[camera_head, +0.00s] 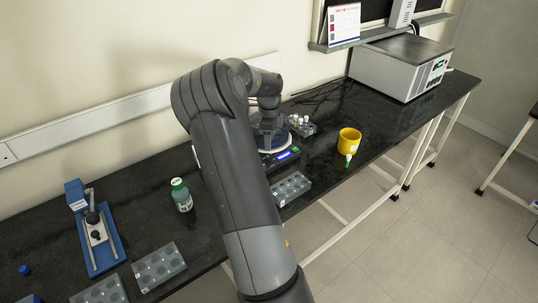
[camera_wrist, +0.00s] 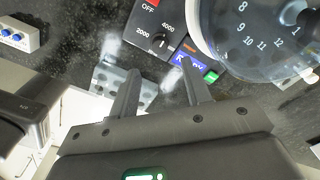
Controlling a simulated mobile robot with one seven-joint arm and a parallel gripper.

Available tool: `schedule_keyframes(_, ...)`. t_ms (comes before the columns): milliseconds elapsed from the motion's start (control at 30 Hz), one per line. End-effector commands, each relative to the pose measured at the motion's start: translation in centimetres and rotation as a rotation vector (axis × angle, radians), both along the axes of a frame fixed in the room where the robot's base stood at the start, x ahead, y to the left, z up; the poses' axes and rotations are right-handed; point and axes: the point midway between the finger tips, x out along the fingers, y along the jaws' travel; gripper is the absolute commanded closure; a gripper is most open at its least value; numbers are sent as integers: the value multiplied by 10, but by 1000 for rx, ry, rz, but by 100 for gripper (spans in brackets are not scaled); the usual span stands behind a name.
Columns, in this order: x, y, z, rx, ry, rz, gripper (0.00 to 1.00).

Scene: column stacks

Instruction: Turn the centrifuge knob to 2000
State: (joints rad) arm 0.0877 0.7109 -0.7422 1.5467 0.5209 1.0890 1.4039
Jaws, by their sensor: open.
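The centrifuge (camera_head: 286,154) stands on the dark bench, partly hidden behind my arm in the head view. In the wrist view its round clear lid (camera_wrist: 262,35) fills the top right. Its black front panel shows the dial knob (camera_wrist: 162,43), with the marks OFF, 2000 and 4000 around it. I cannot tell surely which mark the knob points at. A blue display (camera_wrist: 188,62) sits beside the knob. My gripper (camera_wrist: 160,66) is open and empty, its fingertips apart in front of the panel near the knob. The fingers are hidden in the head view.
A grey rack (camera_head: 290,188) lies in front of the centrifuge near the bench edge. A yellow cup (camera_head: 349,141) and a vial rack (camera_head: 301,125) stand to its right. A green-capped bottle (camera_head: 181,195) stands left of my arm. A large grey machine (camera_head: 402,66) stands far right.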

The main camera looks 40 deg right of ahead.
Motion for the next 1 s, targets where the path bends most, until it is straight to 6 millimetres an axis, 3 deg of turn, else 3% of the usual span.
schedule_keyframes(200,-1,0,-44,1,4,1,56)
schedule_keyframes(400,-1,0,-67,1,3,0,56)
schedule_keyframes(800,0,0,-74,1,1,2,57)
schedule_keyframes(1000,0,0,-74,1,1,2,73)
